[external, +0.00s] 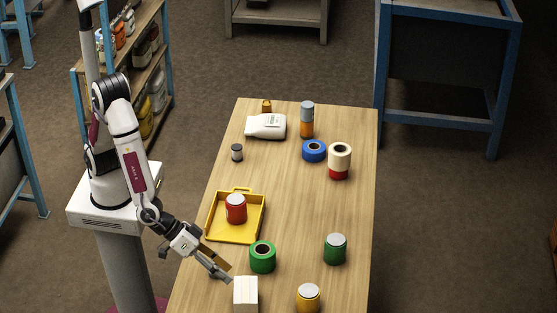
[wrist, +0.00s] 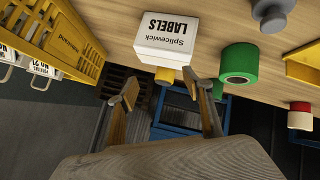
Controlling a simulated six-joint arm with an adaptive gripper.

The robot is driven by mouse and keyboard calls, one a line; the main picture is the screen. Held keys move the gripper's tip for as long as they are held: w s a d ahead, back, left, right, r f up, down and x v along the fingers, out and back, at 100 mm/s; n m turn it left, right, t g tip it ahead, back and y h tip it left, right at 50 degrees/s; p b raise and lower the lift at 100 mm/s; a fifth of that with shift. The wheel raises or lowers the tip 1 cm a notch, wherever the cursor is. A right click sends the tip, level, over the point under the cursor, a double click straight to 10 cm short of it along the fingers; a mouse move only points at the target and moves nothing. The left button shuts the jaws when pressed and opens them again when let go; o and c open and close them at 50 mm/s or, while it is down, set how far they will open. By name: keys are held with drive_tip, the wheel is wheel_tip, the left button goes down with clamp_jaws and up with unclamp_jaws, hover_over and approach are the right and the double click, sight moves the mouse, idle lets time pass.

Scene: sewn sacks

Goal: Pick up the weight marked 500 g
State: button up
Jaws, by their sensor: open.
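A grey, rounded piece with a knob (wrist: 272,14) sits at the top edge of the wrist view, partly cut off. It looks like a weight, but no 500 g marking is legible on it. I cannot pick it out in the external view, where my arm may cover it. My gripper (wrist: 160,84) is open and empty, its two fingers well apart. In the external view my gripper (external: 226,273) is low over the table's near left part, close to a white box (external: 245,291) and left of a green tape roll (external: 263,256).
The box, lettered Splicewick LABELS (wrist: 168,40), stands beside the green roll (wrist: 239,62). A yellow tray (external: 210,236) holds a red can (external: 236,208). A yellow crate (wrist: 60,38) is at the wrist view's left. Green (external: 335,249) and yellow (external: 308,298) cans stand right. The table's middle is clear.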

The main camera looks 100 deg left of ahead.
sight(190, 282)
drive_tip(key=s+f+y, duration=0.1)
drive_tip(key=f, duration=0.2)
drive_tip(key=s+f+t+y, duration=0.1)
drive_tip(key=s+f, duration=0.1)
drive_tip(key=f, duration=0.1)
drive_tip(key=s+a+f+y, duration=0.1)
drive_tip(key=f+y, duration=0.1)
drive_tip(key=shift+s+a+f+t, duration=0.1)
drive_tip(key=shift+s+f+t, duration=0.2)
drive_tip(key=shift+f, duration=0.1)
drive_tip(key=s+a+f+t+y, duration=0.1)
drive_tip(key=s, duration=0.1)
drive_tip(key=s+a+f+t+y, duration=0.1)
drive_tip(key=s+a, duration=0.1)
drive_tip(key=s, duration=0.1)
drive_tip(key=s+a+t+y, duration=0.1)
drive_tip(key=s+y, duration=0.1)
drive_tip(key=shift+s+a+f+m+t, duration=0.35)
drive_tip(key=shift+a+f+m+t, duration=0.05)
drive_tip(key=shift+s+a, duration=0.2)
drive_tip(key=shift+a, duration=0.05)
drive_tip(key=shift+w+a+r+n+t+y, duration=0.15)
drive_tip(key=shift+a+r+n+t+y, duration=0.05)
drive_tip(key=shift+a+n+t+y, duration=0.35)
drive_tip(key=shift+w, duration=0.15)
drive_tip(key=shift+x, duration=1.15)
drive_tip(key=shift+a+x, duration=0.3)
drive_tip(key=shift+x, duration=2.15)
